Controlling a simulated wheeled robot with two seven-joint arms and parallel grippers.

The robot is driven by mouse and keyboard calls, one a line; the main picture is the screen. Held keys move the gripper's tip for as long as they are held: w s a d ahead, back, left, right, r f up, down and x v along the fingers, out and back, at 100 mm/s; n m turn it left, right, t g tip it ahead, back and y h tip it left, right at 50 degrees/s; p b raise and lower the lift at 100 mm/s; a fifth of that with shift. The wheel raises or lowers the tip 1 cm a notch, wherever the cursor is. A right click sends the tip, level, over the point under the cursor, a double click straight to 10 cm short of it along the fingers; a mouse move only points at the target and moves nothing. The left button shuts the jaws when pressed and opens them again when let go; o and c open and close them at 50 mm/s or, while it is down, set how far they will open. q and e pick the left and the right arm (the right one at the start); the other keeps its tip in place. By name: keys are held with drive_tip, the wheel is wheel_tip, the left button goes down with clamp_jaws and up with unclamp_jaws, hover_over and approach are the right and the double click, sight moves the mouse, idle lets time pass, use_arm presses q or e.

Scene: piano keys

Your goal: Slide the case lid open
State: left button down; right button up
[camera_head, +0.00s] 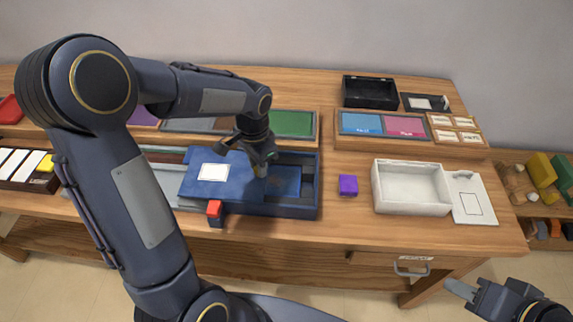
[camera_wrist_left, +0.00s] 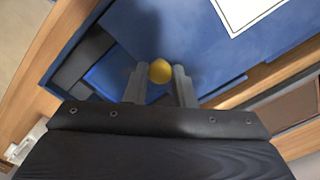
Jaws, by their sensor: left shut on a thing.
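The blue case (camera_head: 290,210) sits on the wooden table, left of centre in the head view. Its blue lid (camera_head: 225,180) bears a white label (camera_head: 213,172) and is slid to the left, so the right part of the case interior shows. A yellow knob (camera_wrist_left: 160,71) stands on the lid. My left gripper (camera_wrist_left: 158,80) is shut on the knob, with one finger on each side of it. My right gripper (camera_head: 463,290) is at the lower right, off the table's front; its jaws are not clear.
A purple cube (camera_head: 348,184) lies to the right of the case. A white open box (camera_head: 412,187) and its white lid (camera_head: 472,198) are further right. A black box (camera_head: 370,92) stands behind.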

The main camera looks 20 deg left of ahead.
sight(234, 174)
use_arm(q)
drive_tip(key=a, duration=0.2)
drive_tip(key=s+a, duration=0.1)
drive_tip(key=a, duration=0.1)
drive_tip(key=s+a, duration=0.1)
drive_tip(key=a, duration=0.1)
drive_tip(key=shift+a, duration=0.3)
drive_tip(key=shift+w, duration=0.1)
drive_tip(key=c, duration=1.2)
unclamp_jaws()
wheel_tip(234, 174, up, 8)
drive_tip(key=shift+f, duration=0.1)
